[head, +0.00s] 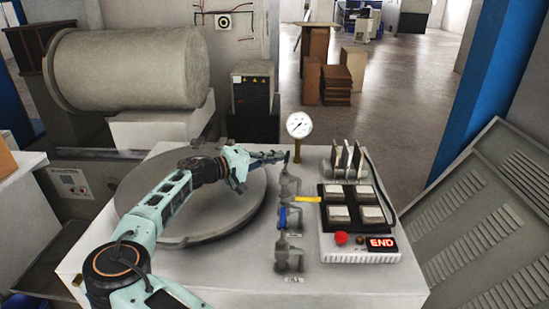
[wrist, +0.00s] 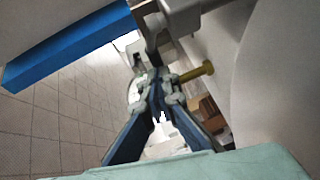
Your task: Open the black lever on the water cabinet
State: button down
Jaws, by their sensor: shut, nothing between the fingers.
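The water cabinet (head: 190,275) is a pale box with a column of grey valves on its top. The black lever (head: 287,158) looks like a small dark upright piece at the far valve, near the gauge stem. My gripper (head: 278,156) reaches in from the left, its fingertips right beside the lever. I cannot tell whether they touch. In the wrist view my gripper (wrist: 158,82) has its blue fingers shut together and empty. A dark part under a grey fitting stands just beyond the fingertips there; I cannot tell if it is the lever.
A pressure gauge (head: 299,125) stands on a brass stem behind the valves. A yellow lever (head: 308,199) and a blue lever (head: 283,218) sit nearer. A round grey lid (head: 200,222) lies under my arm.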

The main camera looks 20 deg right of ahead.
jog(key=s+d+m+g, duration=0.2)
jog(key=s+d+g, duration=0.1)
jog(key=d, duration=0.3)
jog(key=shift+s+m+g+p, duration=0.15)
jog(key=shift+m+g+p, duration=0.15)
dwell(0.8)
jog(key=shift+a, duration=0.1)
dwell(1.4)
jog(key=a, duration=0.4)
jog(key=a+r, duration=0.1)
jog(key=a, duration=0.6)
jog(key=shift+a+r, duration=0.35)
jog(key=shift+a, duration=0.05)
